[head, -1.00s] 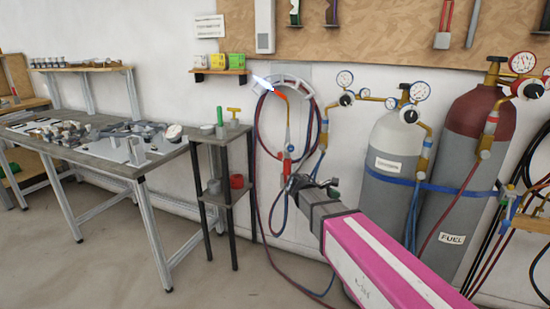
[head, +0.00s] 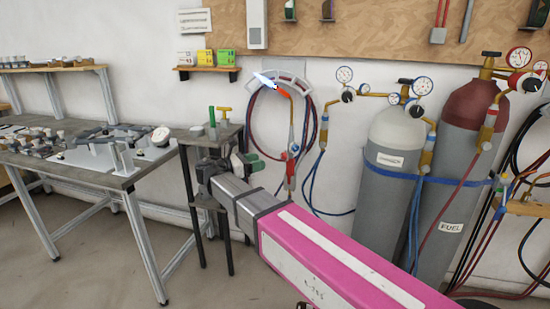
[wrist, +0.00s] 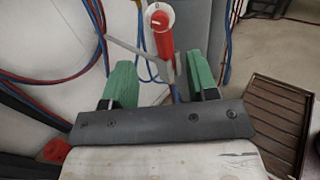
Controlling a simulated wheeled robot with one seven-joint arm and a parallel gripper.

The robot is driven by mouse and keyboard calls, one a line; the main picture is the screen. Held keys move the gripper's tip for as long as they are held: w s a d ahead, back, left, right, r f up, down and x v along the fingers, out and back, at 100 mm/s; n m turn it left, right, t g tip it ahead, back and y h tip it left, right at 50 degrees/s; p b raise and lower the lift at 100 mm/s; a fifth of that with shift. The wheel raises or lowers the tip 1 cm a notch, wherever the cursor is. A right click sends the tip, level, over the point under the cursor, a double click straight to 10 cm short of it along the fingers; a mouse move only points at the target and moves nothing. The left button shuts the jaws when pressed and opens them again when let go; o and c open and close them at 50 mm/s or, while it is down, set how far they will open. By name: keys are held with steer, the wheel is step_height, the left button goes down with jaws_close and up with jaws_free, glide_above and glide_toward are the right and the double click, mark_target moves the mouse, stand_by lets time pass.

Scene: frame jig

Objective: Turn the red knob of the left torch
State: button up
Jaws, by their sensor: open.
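The lit torch (head: 290,128) hangs on the wall with its blue-white flame (head: 265,80) pointing up and left. A blue knob and a red knob (head: 283,155) sit low on its body, above a red grip. In the wrist view a red knob with a white face (wrist: 160,18) shows at the top, beyond and between the green fingers. My gripper (head: 243,165) is left of the torch in the head view. The wrist view shows the gripper (wrist: 160,62) open and empty, its fingers apart and not seen touching the knob.
A small stand (head: 186,140) with a green and a yellow item is close behind my gripper. A steel workbench (head: 110,180) stands left. Grey oxygen (head: 385,200) and fuel (head: 448,190) cylinders stand right. Hoses (head: 255,140) loop around the torch. A brown slatted grate (wrist: 275,120) shows in the wrist view.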

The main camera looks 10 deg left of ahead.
mark_target(282, 157)
steer(key=x, duration=0.9)
steer(key=shift+w+d, duration=0.15)
steer(key=shift+d, duration=0.05)
steer(key=c, duration=0.9)
